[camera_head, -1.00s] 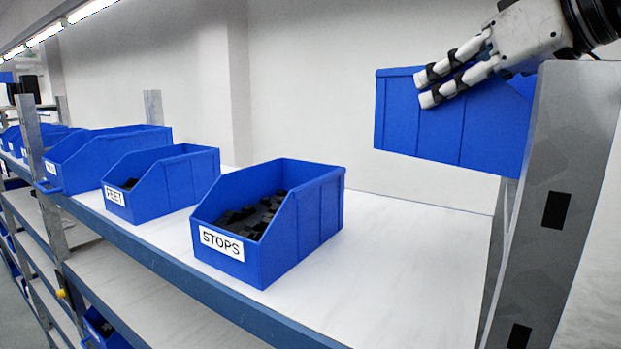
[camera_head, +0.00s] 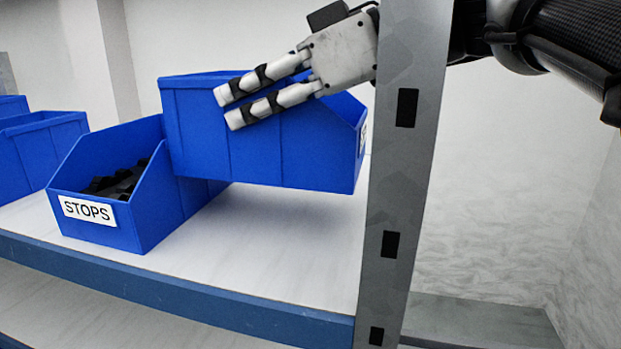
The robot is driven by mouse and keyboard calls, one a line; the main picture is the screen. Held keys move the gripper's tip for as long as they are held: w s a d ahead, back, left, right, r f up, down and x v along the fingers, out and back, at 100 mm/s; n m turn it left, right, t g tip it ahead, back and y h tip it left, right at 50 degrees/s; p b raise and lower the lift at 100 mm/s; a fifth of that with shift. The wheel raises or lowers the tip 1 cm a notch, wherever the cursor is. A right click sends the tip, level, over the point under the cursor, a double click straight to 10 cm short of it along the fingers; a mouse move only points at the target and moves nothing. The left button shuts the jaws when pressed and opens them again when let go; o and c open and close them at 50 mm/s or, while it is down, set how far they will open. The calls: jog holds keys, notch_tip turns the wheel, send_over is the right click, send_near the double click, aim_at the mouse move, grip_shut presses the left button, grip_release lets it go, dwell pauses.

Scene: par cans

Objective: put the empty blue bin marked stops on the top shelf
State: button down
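My gripper (camera_head: 228,107) lies with two pale fingers across the near side wall of a blue bin (camera_head: 325,150) and is shut on it. The rest of its grip is hidden behind that wall. The held bin hangs slightly tilted above the top shelf (camera_head: 290,245), with a gap under it. A label shows edge-on at its right end and cannot be read; its inside is hidden. Another blue bin marked STOPS (camera_head: 135,220) stands on the shelf at left, holding several black pieces. The held bin overlaps its right rear part in view; whether they touch cannot be told.
A grey metal upright (camera_head: 400,180) rises at the shelf's right end, in front of my wrist. More blue bins (camera_head: 35,155) stand at the far left. The shelf has a blue front edge (camera_head: 180,295). Bare white shelf lies between the STOPS bin and the upright.

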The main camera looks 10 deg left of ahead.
aim_at(338, 136)
notch_tip(338, 136, down, 7)
jog(key=shift+f+b, duration=0.2)
jog(key=shift+b, duration=0.25)
jog(key=shift+f, duration=0.1)
jog(key=shift+f+b, duration=0.1)
jog(key=shift+b, duration=0.2)
jog(key=c, duration=1.8)
grip_release()
jog(key=shift+r+p, duration=0.3)
jog(key=shift+p, duration=0.1)
jog(key=v, duration=1.2)
